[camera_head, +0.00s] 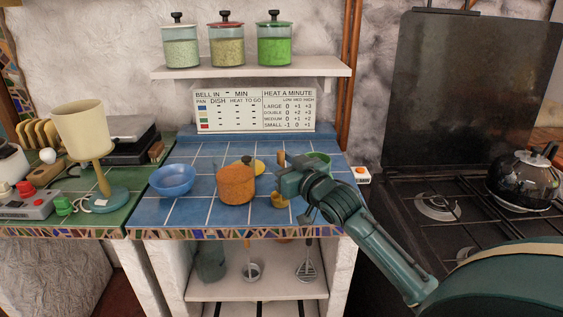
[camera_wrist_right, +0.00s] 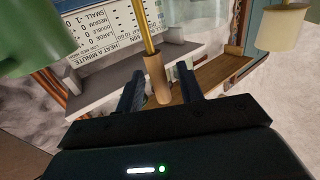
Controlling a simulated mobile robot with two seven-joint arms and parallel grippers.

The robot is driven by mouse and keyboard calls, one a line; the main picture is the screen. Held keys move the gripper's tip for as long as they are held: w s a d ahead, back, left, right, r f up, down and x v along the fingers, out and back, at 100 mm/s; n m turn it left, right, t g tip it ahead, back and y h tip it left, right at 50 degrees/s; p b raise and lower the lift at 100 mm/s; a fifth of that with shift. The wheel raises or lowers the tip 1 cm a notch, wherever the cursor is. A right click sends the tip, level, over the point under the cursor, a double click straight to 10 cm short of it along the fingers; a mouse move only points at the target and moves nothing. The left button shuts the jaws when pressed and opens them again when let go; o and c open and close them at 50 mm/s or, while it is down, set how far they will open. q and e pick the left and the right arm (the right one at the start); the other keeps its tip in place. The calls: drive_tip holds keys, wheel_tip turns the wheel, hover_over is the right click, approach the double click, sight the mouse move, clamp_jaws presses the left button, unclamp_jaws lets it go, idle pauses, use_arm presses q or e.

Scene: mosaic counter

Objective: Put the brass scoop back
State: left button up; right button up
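My right gripper (camera_head: 284,172) is over the right part of the blue-tiled counter, beside the orange pot. In the right wrist view, its fingers (camera_wrist_right: 161,85) are close around a wooden handle (camera_wrist_right: 156,78), with only narrow gaps showing. A thin brass shaft (camera_wrist_right: 146,28) runs from this handle out of the picture; I take it for the brass scoop. In the head view a small brass-yellow part (camera_head: 279,200) shows just below the gripper, near the tiles. The scoop's bowl cannot be made out clearly. My left gripper is not in view.
An orange pot (camera_head: 236,184) and a blue bowl (camera_head: 173,179) stand left of the gripper. A green vessel (camera_head: 319,160) is partly hidden behind my right arm. Utensils, including a whisk (camera_head: 307,262), hang below the counter edge. A hob with a kettle (camera_head: 523,180) is at right.

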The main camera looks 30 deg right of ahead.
drive_tip(key=shift+r, duration=0.15)
drive_tip(key=shift+s, duration=0.3)
drive_tip(key=s, duration=1)
drive_tip(key=s+a+f+n+g+y, duration=0.1)
drive_tip(key=s+a+f+g, duration=0.15)
drive_tip(key=a+f, duration=0.45)
drive_tip(key=s+a+f+g+y, duration=0.1)
drive_tip(key=s+a+f+g, duration=0.2)
drive_tip(key=f, duration=0.8)
drive_tip(key=s+a+f+n+y, duration=0.1)
drive_tip(key=s+a+f, duration=0.3)
drive_tip(key=s+a, duration=0.1)
drive_tip(key=s+a+f+n+g+y, duration=0.1)
drive_tip(key=s+a+f, duration=0.3)
drive_tip(key=a, duration=0.4)
drive_tip(key=shift+s+f+b, duration=0.35)
drive_tip(key=shift+f+b, duration=0.1)
drive_tip(key=shift+f, duration=0.15)
